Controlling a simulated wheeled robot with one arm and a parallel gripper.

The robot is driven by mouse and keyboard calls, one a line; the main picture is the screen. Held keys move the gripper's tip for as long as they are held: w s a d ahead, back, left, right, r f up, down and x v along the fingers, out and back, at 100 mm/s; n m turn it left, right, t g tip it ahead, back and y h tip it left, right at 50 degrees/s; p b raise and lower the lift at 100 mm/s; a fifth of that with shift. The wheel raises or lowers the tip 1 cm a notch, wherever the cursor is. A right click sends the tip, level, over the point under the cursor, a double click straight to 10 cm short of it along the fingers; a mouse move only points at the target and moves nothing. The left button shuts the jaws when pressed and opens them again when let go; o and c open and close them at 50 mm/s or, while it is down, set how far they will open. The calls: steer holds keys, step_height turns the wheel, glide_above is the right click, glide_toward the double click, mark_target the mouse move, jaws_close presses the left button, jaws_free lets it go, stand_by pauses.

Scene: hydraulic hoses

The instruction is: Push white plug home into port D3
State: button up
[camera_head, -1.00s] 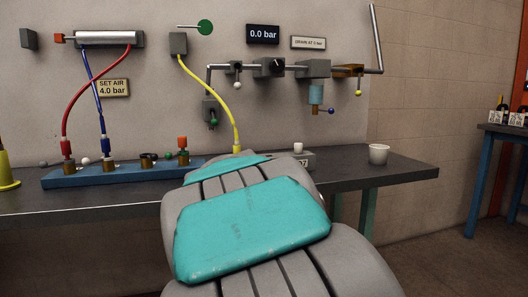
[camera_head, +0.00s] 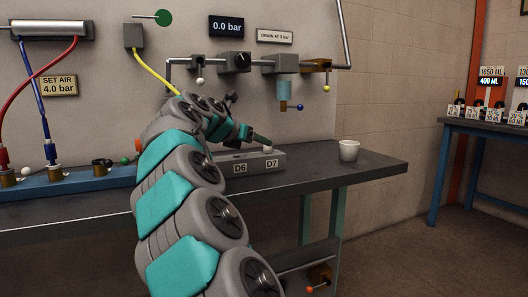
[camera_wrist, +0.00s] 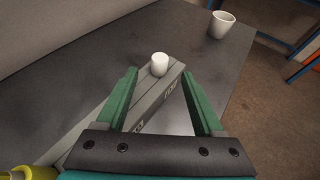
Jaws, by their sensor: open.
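A white plug (camera_head: 267,149) stands upright on the right end of a grey block (camera_head: 233,168), near the label D7. In the wrist view the white plug (camera_wrist: 159,64) lies between and just beyond the green fingertips of my gripper (camera_wrist: 158,73). The fingers are open and spread to either side of the block (camera_wrist: 158,99), with nothing held. In the head view my arm covers the left part of the block. A blue rail (camera_head: 70,185) with brass ports stands at the left; I cannot read any D3 label.
A white cup (camera_head: 349,150) stands on the dark bench (camera_head: 320,174), right of the block. Valves (camera_head: 236,62) and a pipe hang on the wall above. A yellow part (camera_wrist: 20,172) shows at lower left in the wrist view. Bench room around the cup is clear.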

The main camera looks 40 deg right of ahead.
mark_target(267, 153)
steer(key=shift+x, duration=3.7)
steer(key=shift+a+f, duration=0.1)
steer(key=shift+f, duration=0.05)
steer(key=shift+c, duration=0.3)
jaws_close()
